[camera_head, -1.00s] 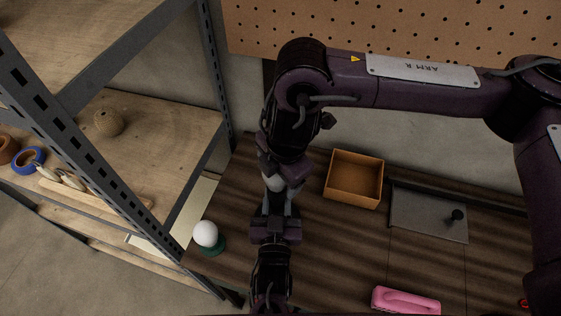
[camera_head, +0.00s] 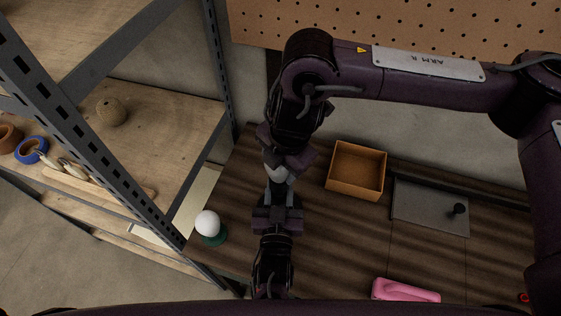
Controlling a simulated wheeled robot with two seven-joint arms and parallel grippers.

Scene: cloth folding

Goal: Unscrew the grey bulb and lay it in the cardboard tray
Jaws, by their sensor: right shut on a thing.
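The grey bulb (camera_head: 276,171) shows as a small pale grey shape below my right gripper (camera_head: 281,166), which points down and is shut on it. My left gripper (camera_head: 280,197) reaches up from the bottom of the picture, just below the bulb. Its fingertips are close under the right gripper; what lies between them is too dark and small to tell. Any socket under the bulb is hidden by the grippers. The cardboard tray (camera_head: 342,189) is open-topped, to the right of both grippers, and looks empty.
A white bulb (camera_head: 207,222) stands on a green base (camera_head: 214,239) at the table's left edge. A grey plate (camera_head: 425,207) with a black knob lies right of the tray. A pink object (camera_head: 406,291) lies at the front. A metal-framed shelf (camera_head: 105,165) stands at left.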

